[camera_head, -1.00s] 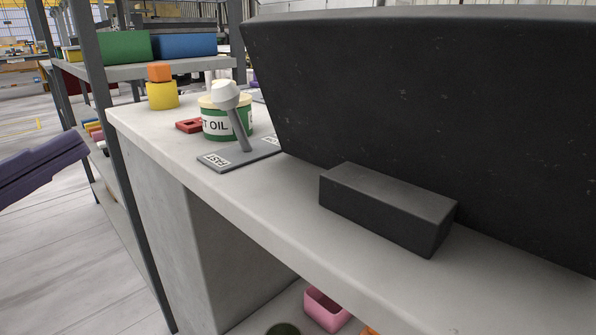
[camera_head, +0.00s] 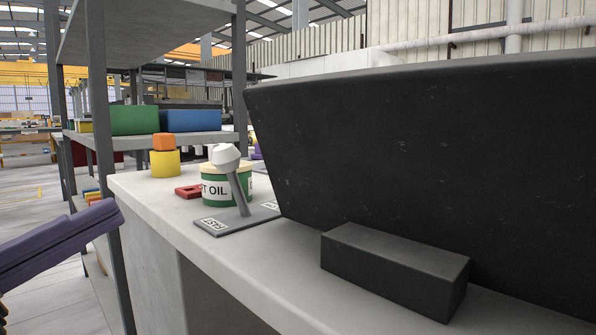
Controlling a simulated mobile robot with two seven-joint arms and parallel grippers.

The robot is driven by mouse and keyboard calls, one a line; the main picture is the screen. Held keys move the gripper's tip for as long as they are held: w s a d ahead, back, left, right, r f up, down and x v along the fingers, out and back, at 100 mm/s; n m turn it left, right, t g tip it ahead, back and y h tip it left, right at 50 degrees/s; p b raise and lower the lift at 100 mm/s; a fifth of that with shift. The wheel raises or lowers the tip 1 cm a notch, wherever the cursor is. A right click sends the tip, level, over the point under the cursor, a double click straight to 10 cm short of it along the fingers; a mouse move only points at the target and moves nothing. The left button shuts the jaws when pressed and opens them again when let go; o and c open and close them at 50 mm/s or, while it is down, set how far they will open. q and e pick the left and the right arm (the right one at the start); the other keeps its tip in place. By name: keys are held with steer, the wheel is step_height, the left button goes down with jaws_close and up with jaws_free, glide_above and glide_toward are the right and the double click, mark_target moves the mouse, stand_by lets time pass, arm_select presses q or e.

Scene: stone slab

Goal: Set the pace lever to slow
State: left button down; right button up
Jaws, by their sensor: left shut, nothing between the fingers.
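The pace lever (camera_head: 237,190) has a grey shaft and a white faceted knob (camera_head: 225,157). It rises from a flat grey base plate (camera_head: 222,226) on the stone slab and leans left, towards the end labelled FAST. A second label (camera_head: 270,206) at the plate's far right end is only partly visible and I cannot read it. My left gripper (camera_head: 112,214), purple, comes in from the left edge. It is shut and empty, left of the slab and apart from the lever. My right gripper is not in view.
A green and white oil tin (camera_head: 215,186) stands right behind the lever, with a red block (camera_head: 188,191) beside it. A large black slanted body (camera_head: 420,160) and a dark box (camera_head: 395,268) fill the right. A shelf post (camera_head: 105,150) stands near my left gripper.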

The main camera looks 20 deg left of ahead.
mark_target(214, 161)
arm_select(q)
steer(key=x, duration=1)
